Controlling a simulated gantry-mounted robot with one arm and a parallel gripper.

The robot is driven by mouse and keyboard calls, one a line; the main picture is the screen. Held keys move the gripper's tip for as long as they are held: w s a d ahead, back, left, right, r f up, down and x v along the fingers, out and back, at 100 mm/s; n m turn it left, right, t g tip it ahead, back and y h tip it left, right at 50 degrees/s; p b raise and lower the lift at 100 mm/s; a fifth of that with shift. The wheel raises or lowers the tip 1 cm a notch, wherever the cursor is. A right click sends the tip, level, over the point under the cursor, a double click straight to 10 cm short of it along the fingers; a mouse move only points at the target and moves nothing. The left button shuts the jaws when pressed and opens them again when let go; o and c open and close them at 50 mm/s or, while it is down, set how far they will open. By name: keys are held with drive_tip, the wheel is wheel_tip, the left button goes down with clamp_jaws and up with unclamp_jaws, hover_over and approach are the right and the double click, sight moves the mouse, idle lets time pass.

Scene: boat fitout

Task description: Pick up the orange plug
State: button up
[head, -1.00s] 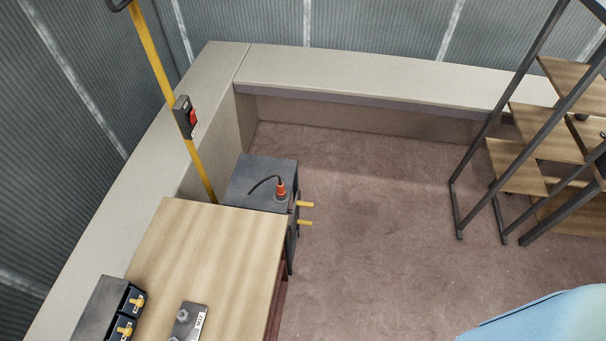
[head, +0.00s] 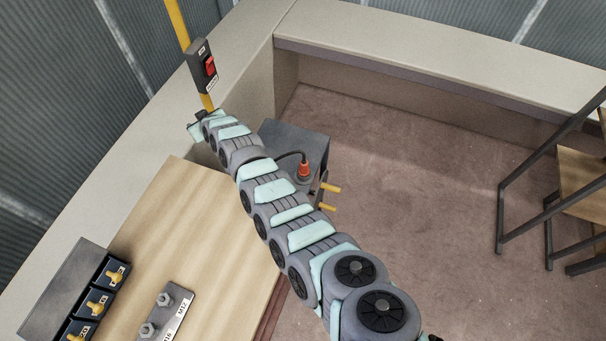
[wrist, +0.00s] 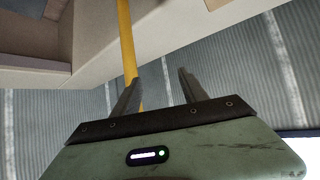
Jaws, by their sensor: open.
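The orange plug (head: 304,170) stands upright on top of a dark grey box (head: 300,140) in the head view, with a black cable curving off to its left. My arm crosses the picture from lower right to upper left, passing just left of the plug and covering part of the box. My gripper (head: 203,124) is at the far end of the arm, near the yellow pole and well to the left of the plug. In the wrist view my gripper (wrist: 157,90) is open and empty, with the yellow pole (wrist: 127,45) behind its fingers. The plug does not show there.
A switch box with a red switch (head: 210,66) hangs on the pole. Two yellow handles (head: 329,197) stick out from the grey box's right side. A wooden worktop (head: 160,240) carries a terminal block (head: 168,315) and yellow switches (head: 98,306). Carpet to the right is clear before a shelf frame.

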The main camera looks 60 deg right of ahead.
drive_tip(key=s+d+f+g+y+b, duration=0.1)
drive_tip(key=s+d+f+g, duration=0.15)
drive_tip(key=s, duration=0.25)
drive_tip(key=s+d+f+g+y+b, duration=0.1)
drive_tip(key=s+d, duration=0.2)
drive_tip(key=s, duration=0.2)
drive_tip(key=n+g+y+b, duration=0.1)
drive_tip(key=g+y+b, duration=0.15)
drive_tip(key=g, duration=0.35)
hover_over(305, 163)
drive_tip(key=shift+w+d+f+b, duration=0.1)
drive_tip(key=shift+d+f+b, duration=0.25)
drive_tip(key=shift+d, duration=0.1)
drive_tip(key=f, duration=0.3)
drive_tip(key=f+b, duration=0.1)
drive_tip(key=f, duration=0.3)
drive_tip(key=f+b, duration=0.1)
drive_tip(key=f, duration=0.2)
drive_tip(key=shift+a+f, duration=0.25)
drive_tip(key=shift+a, duration=0.05)
drive_tip(key=shift+w+r, duration=0.1)
clamp_jaws()
